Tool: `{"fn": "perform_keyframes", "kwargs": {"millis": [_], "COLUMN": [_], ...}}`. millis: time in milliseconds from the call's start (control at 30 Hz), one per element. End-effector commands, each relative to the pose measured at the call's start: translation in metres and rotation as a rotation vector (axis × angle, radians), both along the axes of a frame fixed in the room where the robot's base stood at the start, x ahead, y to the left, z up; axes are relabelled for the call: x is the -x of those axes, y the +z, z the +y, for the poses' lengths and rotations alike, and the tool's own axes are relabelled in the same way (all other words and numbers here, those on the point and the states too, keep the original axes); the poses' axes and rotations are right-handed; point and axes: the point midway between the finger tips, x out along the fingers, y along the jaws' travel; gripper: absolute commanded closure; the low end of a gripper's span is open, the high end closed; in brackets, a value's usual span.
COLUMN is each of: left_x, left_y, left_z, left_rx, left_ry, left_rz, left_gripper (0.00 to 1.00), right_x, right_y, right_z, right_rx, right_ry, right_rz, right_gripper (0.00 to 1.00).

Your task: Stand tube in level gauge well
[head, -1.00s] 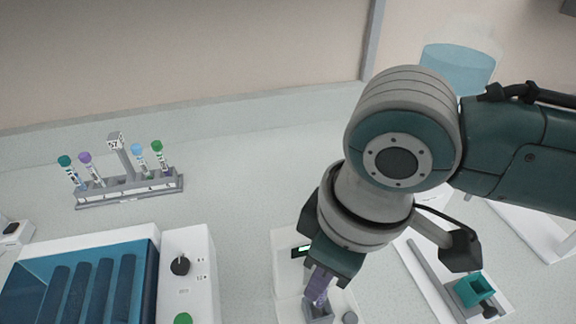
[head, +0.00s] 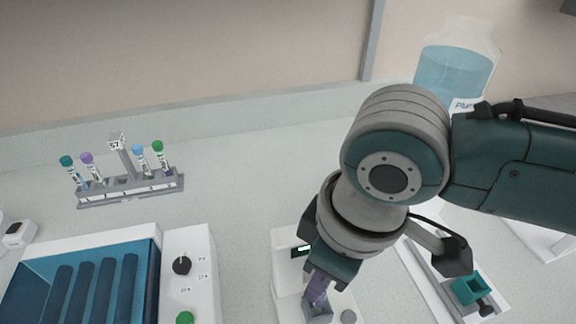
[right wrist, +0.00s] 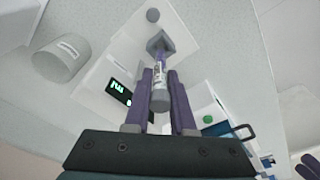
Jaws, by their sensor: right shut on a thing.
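My right gripper (head: 317,292) is above the level gauge (head: 287,285), a white device with a small lit display. In the right wrist view its purple fingers (right wrist: 156,105) are shut on a tube (right wrist: 159,75) with a greyish cap and a printed label. The tube's far end meets the grey square well (right wrist: 160,42). The well (head: 318,314) also shows below the fingers in the head view. I cannot tell how deep the tube sits in it. The fingers hide most of the tube in the head view. My left gripper is not identifiable in either view.
A grey rack (head: 130,191) with several capped tubes stands at the back left. A white device with a blue slotted top (head: 90,280) is at the lower left. A holder with a teal block (head: 468,289) lies right of the gauge. A large bottle (head: 455,75) stands behind my arm.

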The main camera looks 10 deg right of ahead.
Motion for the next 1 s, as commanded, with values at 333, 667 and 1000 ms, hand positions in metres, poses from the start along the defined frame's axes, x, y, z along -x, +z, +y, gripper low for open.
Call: {"fn": "perform_keyframes", "kwargs": {"millis": [333, 667, 1000], "left_x": [0.000, 0.000, 0.000], "left_y": [-0.002, -0.005, -0.005], "left_z": [0.000, 0.002, 0.003], "left_rx": [-0.001, -0.009, -0.011], "left_ry": [-0.001, -0.005, -0.007], "left_rz": [0.000, 0.000, -0.001], "left_gripper": [0.50, 0.50, 0.50], "right_x": [0.000, -0.001, -0.001], "right_y": [-0.003, -0.012, -0.012], "right_z": [0.000, 0.001, 0.001], "right_rx": [-0.001, -0.001, -0.001], "right_ry": [0.000, 0.000, 0.000], "right_rz": [-0.001, -0.001, -0.001], "right_gripper": [1.00, 1.00, 1.00]}}
